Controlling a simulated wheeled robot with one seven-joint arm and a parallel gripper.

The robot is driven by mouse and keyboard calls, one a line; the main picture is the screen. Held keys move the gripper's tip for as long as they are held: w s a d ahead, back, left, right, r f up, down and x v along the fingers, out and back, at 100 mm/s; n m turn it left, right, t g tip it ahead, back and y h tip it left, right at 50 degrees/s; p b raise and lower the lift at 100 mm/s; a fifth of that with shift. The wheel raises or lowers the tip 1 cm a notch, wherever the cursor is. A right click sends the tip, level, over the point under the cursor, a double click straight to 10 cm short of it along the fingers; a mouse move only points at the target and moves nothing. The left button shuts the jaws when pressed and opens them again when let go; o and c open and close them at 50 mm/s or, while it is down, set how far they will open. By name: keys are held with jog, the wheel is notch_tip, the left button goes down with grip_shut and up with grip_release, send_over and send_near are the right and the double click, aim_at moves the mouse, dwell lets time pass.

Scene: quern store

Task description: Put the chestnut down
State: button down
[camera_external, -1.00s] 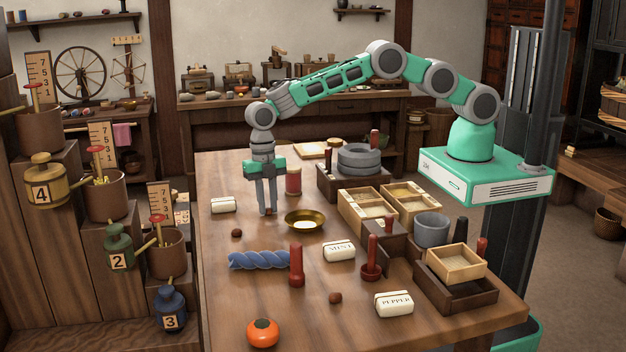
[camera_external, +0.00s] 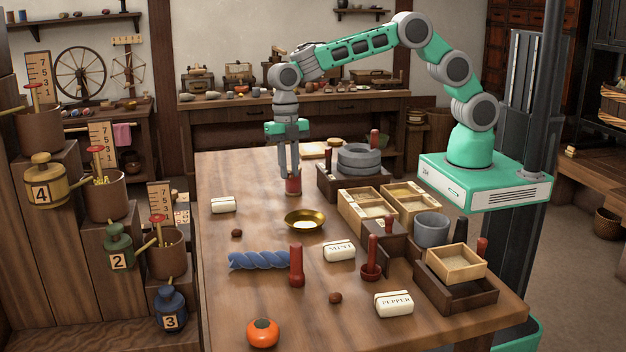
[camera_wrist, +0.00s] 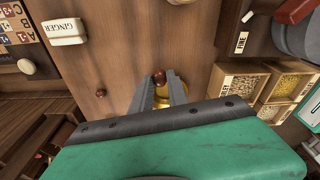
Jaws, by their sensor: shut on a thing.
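My gripper (camera_external: 289,177) is shut on the chestnut (camera_wrist: 158,77), a small reddish-brown ball at the tips of my two fingers in the wrist view. Part of a brass dish (camera_wrist: 164,103) shows between and behind my fingers in the wrist view. In the external view this dish (camera_external: 290,217) stands nearer the camera than my gripper, with something pale in it.
Two small brown lumps (camera_external: 236,233) (camera_external: 335,298) lie on the table. A white block (camera_external: 223,205) lies left, a blue twist (camera_external: 258,261) and red peg (camera_external: 296,266) in front. Wooden boxes (camera_external: 366,226) and a stone quern (camera_external: 358,160) stand right.

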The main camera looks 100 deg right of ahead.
jog(key=s+a+r+n+b, duration=0.2)
jog(key=s+a+b, duration=0.1)
jog(key=s, duration=0.4)
jog(key=s+a+r+n+b, duration=0.1)
jog(key=s+a+r+b, duration=0.2)
jog(key=s, duration=0.4)
jog(key=p, duration=0.3)
send_over(300, 223)
jog(key=shift+n, duration=0.3)
jog(key=f, duration=1)
jog(key=shift+w+d+f, duration=0.1)
jog(key=shift+w+d, duration=0.05)
jog(key=shift+w, duration=0.05)
notch_tip(300, 223, down, 3)
jog(key=shift+r, duration=0.1)
jog(key=shift+f+b, duration=0.35)
jog(key=shift+f, duration=0.35)
jog(key=shift+f, duration=0.1)
jog(key=c, duration=1.6)
grip_release()
